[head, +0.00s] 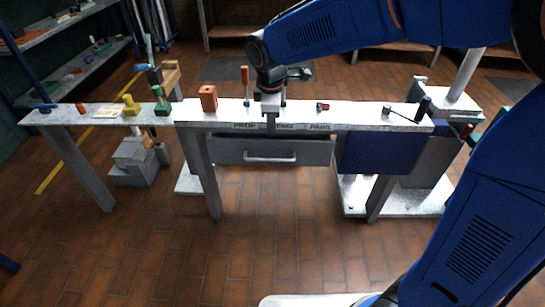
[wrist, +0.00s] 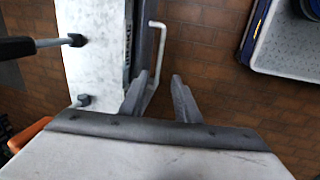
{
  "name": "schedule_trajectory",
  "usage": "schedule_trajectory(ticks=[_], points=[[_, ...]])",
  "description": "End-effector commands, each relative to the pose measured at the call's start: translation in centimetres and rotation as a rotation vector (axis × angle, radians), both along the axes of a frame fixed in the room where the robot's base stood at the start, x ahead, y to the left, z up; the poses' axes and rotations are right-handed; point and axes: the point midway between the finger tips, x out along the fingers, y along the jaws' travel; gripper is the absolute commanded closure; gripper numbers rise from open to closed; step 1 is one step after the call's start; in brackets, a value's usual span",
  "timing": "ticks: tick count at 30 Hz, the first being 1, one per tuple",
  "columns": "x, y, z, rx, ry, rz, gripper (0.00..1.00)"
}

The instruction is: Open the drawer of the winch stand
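The winch stand is a long bench with a pale top (head: 345,113). Its grey drawer (head: 225,152) sits under the middle of the top, with a white bar handle (head: 270,158). A dark band shows between top and drawer front; I cannot tell whether the drawer is slightly ajar. My gripper (head: 270,126) points down at the bench's front edge, above the handle. In the wrist view my gripper (wrist: 160,77) is open and empty. The handle (wrist: 157,60) appears between its fingers, closer to the left one. I cannot tell how far below the fingertips it lies.
On the top stand an orange block (head: 209,98), an orange-handled tool (head: 245,84) and a small red part (head: 322,106). A blue panel (head: 375,154) hangs right of the drawer. The tiled floor (head: 270,225) before the drawer is clear.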

Motion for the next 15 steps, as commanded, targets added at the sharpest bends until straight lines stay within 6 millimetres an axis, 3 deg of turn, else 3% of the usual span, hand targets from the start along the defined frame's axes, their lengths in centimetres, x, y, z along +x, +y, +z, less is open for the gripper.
schedule_trajectory(ticks=[15], points=[[1.6,-0.2,-8.7,-0.002,0.003,-0.001,0.71]])
